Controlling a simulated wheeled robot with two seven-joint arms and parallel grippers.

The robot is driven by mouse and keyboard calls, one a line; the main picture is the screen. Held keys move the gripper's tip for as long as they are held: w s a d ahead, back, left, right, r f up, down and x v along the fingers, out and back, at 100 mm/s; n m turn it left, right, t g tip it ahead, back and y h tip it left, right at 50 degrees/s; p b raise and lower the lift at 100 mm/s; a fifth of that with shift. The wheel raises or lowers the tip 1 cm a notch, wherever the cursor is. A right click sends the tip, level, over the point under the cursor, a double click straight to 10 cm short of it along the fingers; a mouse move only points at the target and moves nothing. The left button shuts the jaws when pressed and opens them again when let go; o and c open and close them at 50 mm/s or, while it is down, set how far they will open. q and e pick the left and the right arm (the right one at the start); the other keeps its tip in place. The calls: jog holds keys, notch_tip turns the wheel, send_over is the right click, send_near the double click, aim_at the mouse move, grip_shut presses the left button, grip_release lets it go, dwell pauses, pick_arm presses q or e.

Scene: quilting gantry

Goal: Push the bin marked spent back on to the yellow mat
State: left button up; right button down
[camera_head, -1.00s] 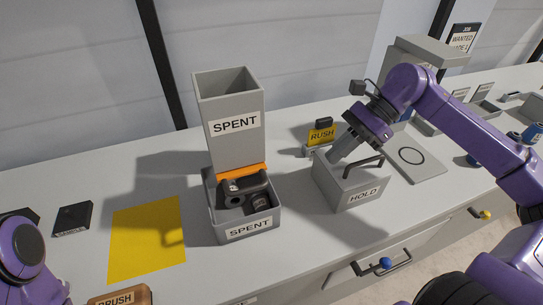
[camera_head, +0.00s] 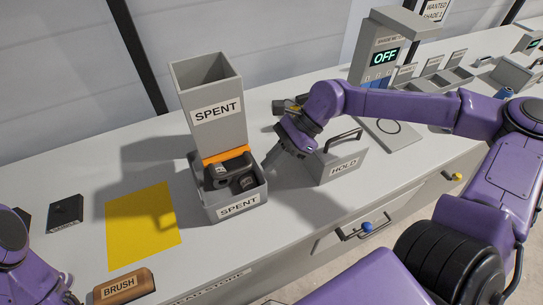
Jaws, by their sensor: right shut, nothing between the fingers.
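The grey open bin marked SPENT (camera_head: 212,207) stands upright on the bench and holds dark parts. A tall grey chute also marked SPENT (camera_head: 212,135) rises behind it, with an orange strip (camera_head: 226,155) at its foot. The yellow mat (camera_head: 140,228) lies flat to the left of the bin, with a strip of bare bench between them. My right gripper (camera_head: 268,163) is shut and empty, pointing down beside the bin's right side. I cannot tell whether its tips touch the bin.
A grey HOLD box (camera_head: 338,168) with a handle stands right of my right gripper. A wooden brush (camera_head: 123,287) lies in front of the mat, and a dark block (camera_head: 65,212) lies left of it. A device reading OFF (camera_head: 385,56) stands at the back right.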

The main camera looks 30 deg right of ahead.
aim_at(257, 168)
jog(key=shift+w, duration=0.1)
jog(key=shift+f, duration=0.1)
jog(key=a+b, duration=0.3)
jog(key=shift+a+f, duration=0.15)
jog(key=shift+f, duration=0.1)
jog(key=shift+a+r+b, duration=0.1)
jog(key=shift+a+b, duration=0.2)
jog(key=shift+a, duration=0.05)
jog(key=shift+a+r, duration=0.1)
jog(key=shift+r, duration=0.05)
